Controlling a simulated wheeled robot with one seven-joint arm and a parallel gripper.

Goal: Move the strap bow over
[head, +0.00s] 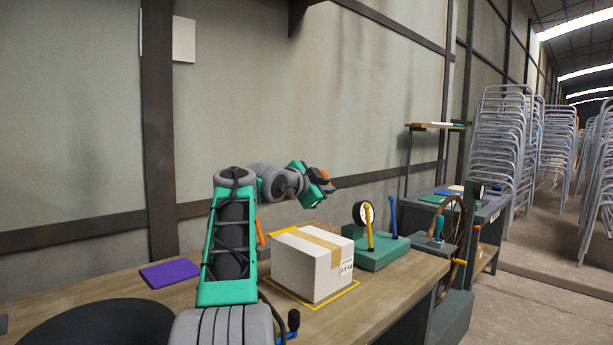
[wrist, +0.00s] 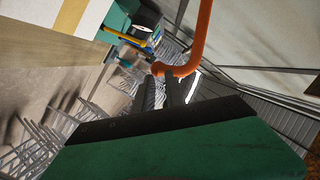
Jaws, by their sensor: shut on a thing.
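The strap bow is an orange curved bar. In the wrist view the strap bow (wrist: 200,40) comes down from the top and bends to the left at the dark fingers. My gripper (wrist: 167,82) is shut on the bow near its lower bend. In the head view my gripper (head: 326,190) is raised above the bench, up and behind the white box. A small bit of orange (head: 323,175) shows at its tip there. Most of the bow is hidden or too small to make out in the head view.
A white taped box (head: 312,268) stands inside a yellow outline on the wooden bench (head: 400,285). Right of it is a green base (head: 375,254) with a gauge and yellow and blue levers. A purple mat (head: 170,273) lies left. A handwheel (head: 450,240) and stacked chairs are further right.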

